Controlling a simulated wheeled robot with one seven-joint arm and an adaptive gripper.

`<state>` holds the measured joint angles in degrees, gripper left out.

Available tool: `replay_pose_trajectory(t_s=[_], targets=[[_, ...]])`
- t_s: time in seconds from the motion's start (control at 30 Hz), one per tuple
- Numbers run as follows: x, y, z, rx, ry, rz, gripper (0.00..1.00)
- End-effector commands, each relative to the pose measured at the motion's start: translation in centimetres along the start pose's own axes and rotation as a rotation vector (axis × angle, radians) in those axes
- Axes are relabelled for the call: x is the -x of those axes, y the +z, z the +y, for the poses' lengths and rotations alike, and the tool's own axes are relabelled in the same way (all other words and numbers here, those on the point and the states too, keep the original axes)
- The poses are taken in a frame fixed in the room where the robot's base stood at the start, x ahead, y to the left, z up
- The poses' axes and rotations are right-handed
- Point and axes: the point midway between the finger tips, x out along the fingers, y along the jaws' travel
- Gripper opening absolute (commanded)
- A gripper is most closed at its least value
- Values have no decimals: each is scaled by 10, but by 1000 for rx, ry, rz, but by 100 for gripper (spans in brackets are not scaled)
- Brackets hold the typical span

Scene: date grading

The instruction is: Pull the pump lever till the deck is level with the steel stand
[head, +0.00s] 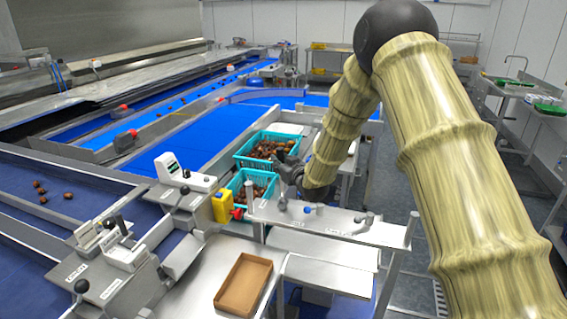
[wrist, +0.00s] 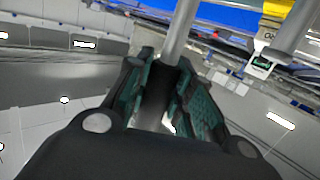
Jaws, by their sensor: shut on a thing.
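My gripper (head: 287,168) is beyond the grey control panel, close to the teal crates. In the wrist view its dark fingers with green pads (wrist: 165,98) are shut on a grey round bar, which seems to be the pump lever (wrist: 181,30). The bar runs up and out of the top of that view. In the head view I cannot make out the held part of the lever. A flat metal surface (head: 330,276), perhaps the deck, lies below the panel. A steel-topped stand (head: 195,292) is beside it to the left. I cannot tell whether their heights match.
The panel (head: 345,229) has small knobs and upright posts at its ends. An empty brown tray (head: 243,284) sits on the steel top. Two teal crates (head: 243,160) hold dates. Blue conveyors (head: 190,140) fill the left. Open floor (head: 405,195) shows behind my arm.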

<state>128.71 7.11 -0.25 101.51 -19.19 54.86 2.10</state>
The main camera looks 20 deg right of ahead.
Motion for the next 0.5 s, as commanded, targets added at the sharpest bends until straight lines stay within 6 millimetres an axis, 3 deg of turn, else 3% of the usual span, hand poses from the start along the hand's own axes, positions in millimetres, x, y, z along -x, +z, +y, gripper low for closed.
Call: replay_pose_trajectory(t_s=[0.5], targets=[[-24, -1, -26, 136, 10, -130, 0]])
